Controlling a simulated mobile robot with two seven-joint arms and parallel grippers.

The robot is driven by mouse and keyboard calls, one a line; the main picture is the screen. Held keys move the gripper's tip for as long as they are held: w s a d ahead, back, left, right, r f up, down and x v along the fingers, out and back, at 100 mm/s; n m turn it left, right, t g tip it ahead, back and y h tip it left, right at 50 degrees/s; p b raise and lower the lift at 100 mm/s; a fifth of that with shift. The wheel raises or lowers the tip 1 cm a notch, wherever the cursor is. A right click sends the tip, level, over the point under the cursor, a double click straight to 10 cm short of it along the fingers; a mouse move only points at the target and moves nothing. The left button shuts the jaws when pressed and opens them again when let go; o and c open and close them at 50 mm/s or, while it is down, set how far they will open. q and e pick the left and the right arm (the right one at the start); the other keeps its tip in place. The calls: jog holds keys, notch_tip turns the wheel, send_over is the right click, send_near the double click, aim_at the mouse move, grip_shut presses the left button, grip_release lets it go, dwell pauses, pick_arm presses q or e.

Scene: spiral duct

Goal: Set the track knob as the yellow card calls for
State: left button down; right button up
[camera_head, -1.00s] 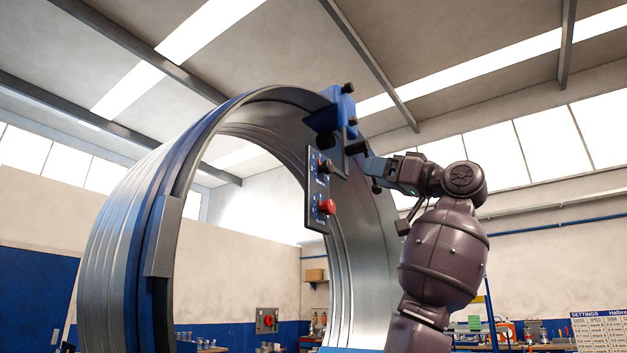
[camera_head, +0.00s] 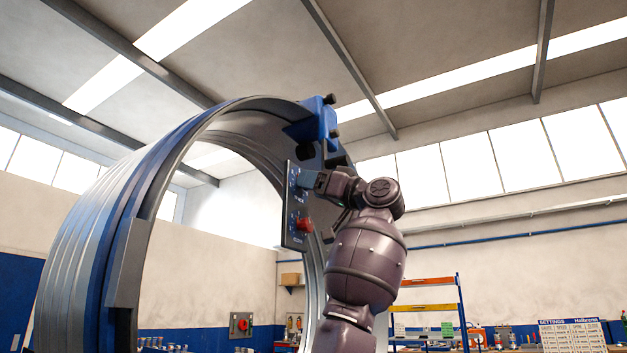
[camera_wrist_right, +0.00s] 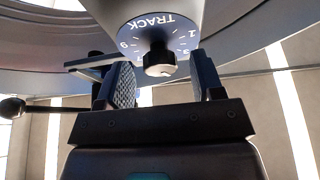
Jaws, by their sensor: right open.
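The track knob (camera_wrist_right: 160,62) is dark with a pale end face. It sits at the middle of a blue dial marked TRACK (camera_wrist_right: 150,25) with white numerals. In the wrist view my right gripper (camera_wrist_right: 160,78) is open, with one finger on each side of the knob and gaps showing. In the head view my right gripper (camera_head: 307,180) is at the upper part of the control panel (camera_head: 290,232) and hides the track knob there. I cannot make out a yellow card. A settings chart (camera_head: 573,335) stands at the lower right, too small to read. My left gripper is not in view.
A red knob (camera_head: 304,225) is on the panel just below my gripper. The large ribbed duct ring (camera_head: 75,265) fills the left, with a blue bracket (camera_head: 318,124) above the panel. A shelf rack (camera_head: 428,308) stands behind my arm.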

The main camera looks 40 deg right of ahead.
jog(key=shift+w+r, duration=0.1)
jog(key=shift+w, duration=0.15)
jog(key=c, duration=0.9)
